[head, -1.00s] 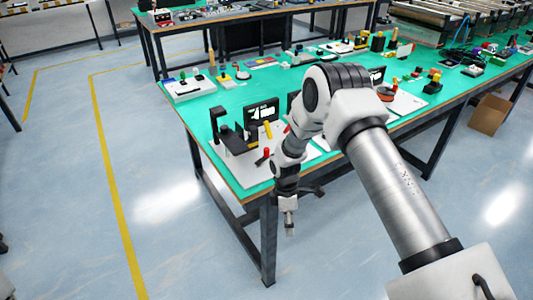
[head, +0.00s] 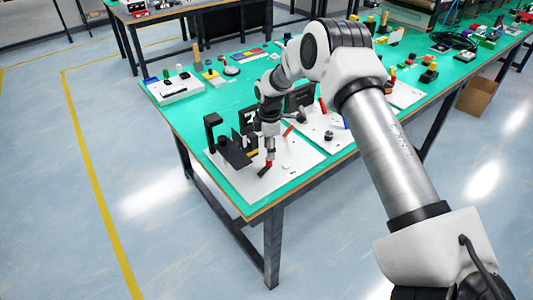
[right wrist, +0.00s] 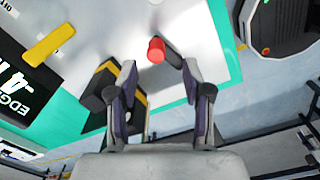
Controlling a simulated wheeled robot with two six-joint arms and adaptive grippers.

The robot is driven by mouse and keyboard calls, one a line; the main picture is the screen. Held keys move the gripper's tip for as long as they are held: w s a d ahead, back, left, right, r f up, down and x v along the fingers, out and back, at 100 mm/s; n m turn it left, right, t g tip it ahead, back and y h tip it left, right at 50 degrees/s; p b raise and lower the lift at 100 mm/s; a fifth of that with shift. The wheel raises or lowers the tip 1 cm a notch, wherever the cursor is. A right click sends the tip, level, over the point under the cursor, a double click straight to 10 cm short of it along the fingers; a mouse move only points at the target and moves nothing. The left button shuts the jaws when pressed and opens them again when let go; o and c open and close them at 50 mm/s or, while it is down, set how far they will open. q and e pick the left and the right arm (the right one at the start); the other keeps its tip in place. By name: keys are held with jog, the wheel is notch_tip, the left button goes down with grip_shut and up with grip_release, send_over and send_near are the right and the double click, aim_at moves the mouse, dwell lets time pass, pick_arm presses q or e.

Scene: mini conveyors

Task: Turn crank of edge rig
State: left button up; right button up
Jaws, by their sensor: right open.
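The edge rig is a white plate (head: 300,163) at the near corner of the green table, with a black display (head: 249,121) and black upright parts. Its crank has a red knob (head: 265,168), which also shows in the right wrist view (right wrist: 156,50). That view shows part of the display, lettered "EDGE" (right wrist: 12,92). My right gripper (head: 269,157) is low over the plate at the knob. In the right wrist view its open fingers (right wrist: 159,68) stand either side of the knob's line, with a gap on both sides; contact is not visible. My left gripper is out of view.
A yellow bar (right wrist: 49,44) and a black block with yellow stripes (right wrist: 112,88) are close to the gripper. Another white plate with red-handled parts (head: 406,95) lies to the right. A white switch box (head: 174,90) stands at the left. Floor beyond the table's left edge is clear.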

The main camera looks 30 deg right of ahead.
aim_at(265, 166)
jog(key=f, duration=0.5)
jog(key=shift+w+d+p, duration=0.2)
jog(key=shift+w+p, duration=0.15)
jog(key=shift+w+f, duration=0.15)
jog(key=shift+s+r, duration=0.2)
jog(key=shift+s, duration=0.05)
grip_shut()
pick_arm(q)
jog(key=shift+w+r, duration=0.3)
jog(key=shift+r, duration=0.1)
pick_arm(e)
jog(key=shift+a, duration=0.1)
jog(key=shift+s+m, duration=0.2)
jog(key=shift+m, duration=0.1)
